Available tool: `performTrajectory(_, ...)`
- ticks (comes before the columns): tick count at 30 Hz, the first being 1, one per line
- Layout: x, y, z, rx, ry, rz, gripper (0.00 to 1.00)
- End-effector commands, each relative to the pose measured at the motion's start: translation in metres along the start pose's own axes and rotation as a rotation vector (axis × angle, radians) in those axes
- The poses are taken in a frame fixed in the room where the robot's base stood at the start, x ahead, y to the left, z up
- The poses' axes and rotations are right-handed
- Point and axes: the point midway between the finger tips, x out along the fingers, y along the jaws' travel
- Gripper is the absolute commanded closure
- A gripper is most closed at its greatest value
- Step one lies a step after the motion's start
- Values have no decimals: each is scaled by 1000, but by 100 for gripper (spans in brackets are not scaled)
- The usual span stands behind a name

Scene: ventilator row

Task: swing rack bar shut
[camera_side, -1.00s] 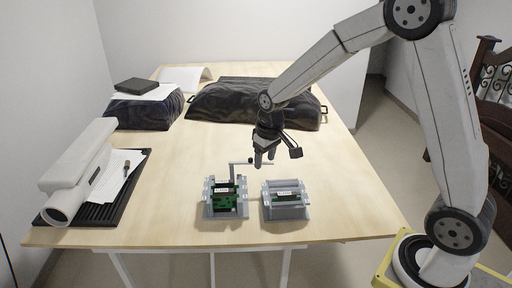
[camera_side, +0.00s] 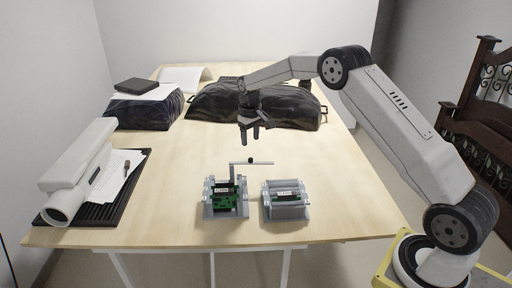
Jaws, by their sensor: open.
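The left rack (camera_side: 225,210) is a grey frame holding a green circuit board (camera_side: 224,200) and a small white label. The right rack (camera_side: 287,211) is a similar grey frame with a labelled board low inside it. A thin grey bar (camera_side: 262,163) extends to the right from the top of a post at the back of the left rack. It stands out behind the gap between the racks and carries a small black knob (camera_side: 250,160). My gripper (camera_side: 249,142) is open and empty, above and behind the bar, apart from it.
A white cylindrical device (camera_side: 78,178) and paper lie on a black ribbed tray (camera_side: 95,208) at the left. Black covered bundles (camera_side: 268,106) (camera_side: 143,112) lie at the back. The wooden table (camera_side: 330,180) is clear right of the racks.

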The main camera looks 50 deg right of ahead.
Motion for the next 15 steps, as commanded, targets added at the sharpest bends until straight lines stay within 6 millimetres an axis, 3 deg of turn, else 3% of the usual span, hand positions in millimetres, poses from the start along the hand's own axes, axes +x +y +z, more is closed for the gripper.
performTrajectory(15, 14, 1, -1, 1, -4, -1, 39)
